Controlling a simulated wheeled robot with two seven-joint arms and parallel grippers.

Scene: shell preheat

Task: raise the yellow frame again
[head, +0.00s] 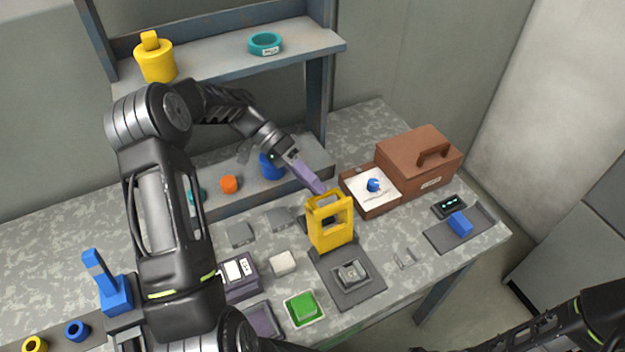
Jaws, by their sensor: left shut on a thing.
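The yellow frame (329,236) stands upright at the back edge of a dark base plate (365,290) on the table. A small grey block-shaped part (351,274) sits on the plate in front of it. My left gripper (322,192) comes down from the upper left and is shut on the top of the yellow frame. Its fingertips are partly hidden by the frame's top. My right arm enters at the lower right, but its gripper is not in view.
A brown box (419,158) stands behind right, beside a tray with a blue knob (373,185). A green block (303,308) and a white block (283,262) lie left of the plate. A blue block (460,224) sits at right. A shelf (220,55) spans the back.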

